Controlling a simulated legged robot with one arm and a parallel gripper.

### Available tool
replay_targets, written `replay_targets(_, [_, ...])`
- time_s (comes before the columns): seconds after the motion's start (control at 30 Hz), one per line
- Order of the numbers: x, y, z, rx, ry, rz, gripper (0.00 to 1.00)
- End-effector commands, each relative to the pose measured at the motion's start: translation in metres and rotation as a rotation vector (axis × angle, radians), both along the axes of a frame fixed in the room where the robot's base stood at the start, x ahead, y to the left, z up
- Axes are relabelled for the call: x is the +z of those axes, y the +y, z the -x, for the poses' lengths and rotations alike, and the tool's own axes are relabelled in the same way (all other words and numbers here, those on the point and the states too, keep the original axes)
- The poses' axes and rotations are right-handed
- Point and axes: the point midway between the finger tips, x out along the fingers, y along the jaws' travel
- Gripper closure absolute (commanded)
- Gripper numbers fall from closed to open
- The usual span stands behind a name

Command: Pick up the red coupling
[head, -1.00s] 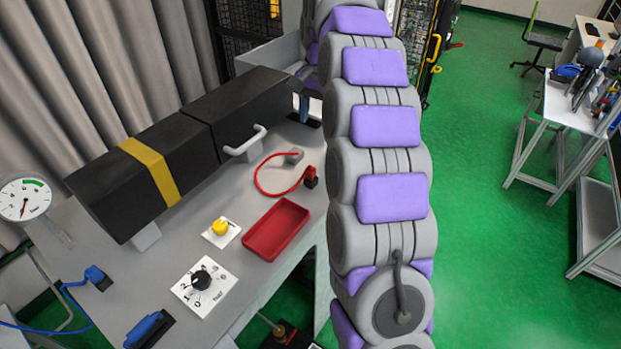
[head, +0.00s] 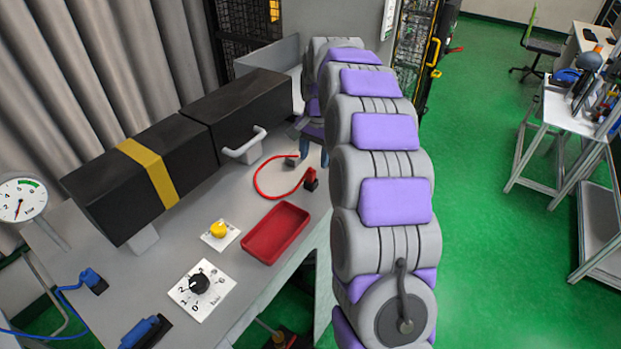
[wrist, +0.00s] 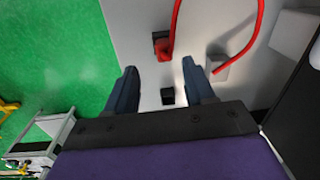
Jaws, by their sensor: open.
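The red coupling (head: 310,179) sits at the end of a curved red hose on the grey bench, near its right edge. It has a dark part on it. In the wrist view the coupling (wrist: 163,48) lies just beyond my fingertips, roughly in line with the gap between them. My gripper (wrist: 159,66) is open and empty, with its two dark blue fingers apart. In the head view my gripper (head: 313,157) is just behind the coupling, partly hidden by my arm. Whether a finger touches the coupling cannot be told.
A grey block (head: 291,161) is at the hose's other end. A small black block (wrist: 167,96) lies between my fingers in the wrist view. A red tray (head: 276,233), yellow knob (head: 218,230) and black box with handle (head: 238,115) are nearby. Green floor lies beyond the edge.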

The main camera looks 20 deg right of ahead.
Motion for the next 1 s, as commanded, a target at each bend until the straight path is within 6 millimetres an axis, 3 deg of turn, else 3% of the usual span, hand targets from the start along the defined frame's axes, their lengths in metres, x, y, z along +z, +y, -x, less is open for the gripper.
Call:
replay_targets(0.17, [-0.008, 0.001, -0.001, 0.000, 0.001, 0.001, 0.46])
replay_targets(0.5, [-0.050, 0.004, -0.009, 0.000, -0.001, 0.001, 0.46])
replay_targets(0.73, [-0.053, 0.005, -0.009, 0.000, -0.001, 0.000, 0.46])
replay_targets(1.0, [-0.053, 0.005, -0.009, 0.000, -0.001, 0.001, 0.70])
